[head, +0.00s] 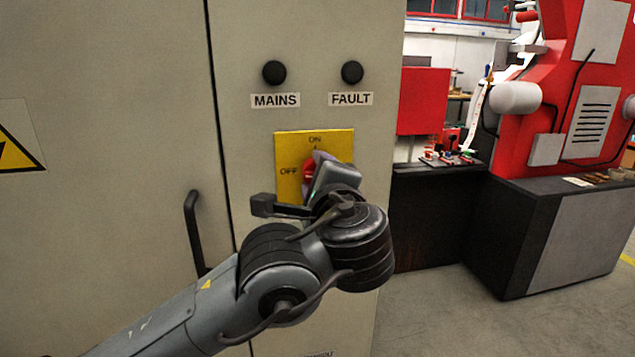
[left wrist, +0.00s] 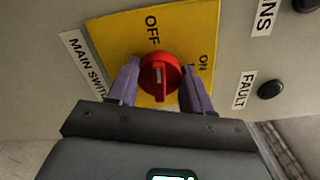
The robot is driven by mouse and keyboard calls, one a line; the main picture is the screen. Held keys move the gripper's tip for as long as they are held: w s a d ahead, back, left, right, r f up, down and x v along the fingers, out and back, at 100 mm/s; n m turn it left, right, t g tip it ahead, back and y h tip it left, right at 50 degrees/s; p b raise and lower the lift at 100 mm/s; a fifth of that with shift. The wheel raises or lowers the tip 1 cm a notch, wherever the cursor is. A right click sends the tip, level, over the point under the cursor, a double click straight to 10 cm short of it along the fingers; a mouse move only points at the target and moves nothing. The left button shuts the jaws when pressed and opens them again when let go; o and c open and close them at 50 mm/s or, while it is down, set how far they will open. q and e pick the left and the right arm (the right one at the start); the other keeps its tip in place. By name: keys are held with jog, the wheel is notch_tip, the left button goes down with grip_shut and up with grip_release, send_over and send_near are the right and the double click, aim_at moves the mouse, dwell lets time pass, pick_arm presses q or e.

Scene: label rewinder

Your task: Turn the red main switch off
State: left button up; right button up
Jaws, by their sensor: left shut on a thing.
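The red main switch (head: 308,172) is a round knob on a yellow plate (head: 287,144), with ON at the top and OFF at the left in the head view. My left gripper (head: 317,166) is at the knob and hides much of it there. In the left wrist view, the purple fingers of the gripper (left wrist: 160,72) are on either side of the red knob (left wrist: 158,76), shut on it. The knob's grip bar runs roughly up and down there, one end toward the OFF word. I cannot tell which end is the pointer. My right gripper is not in view.
The plate is on a grey cabinet door with black MAINS (head: 274,72) and FAULT (head: 352,72) lamps above. A black door handle (head: 193,232) juts out at the left. A red machine (head: 560,110) stands at the right, with open floor in front.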

pick_arm(q)
jog(key=shift+n, duration=0.6)
jog(key=o, duration=1)
jog(key=shift+o, duration=0.2)
jog(key=shift+s, duration=0.1)
jog(key=s+d+b, duration=0.2)
jog(key=s, duration=0.8)
jog(key=shift+s, duration=0.2)
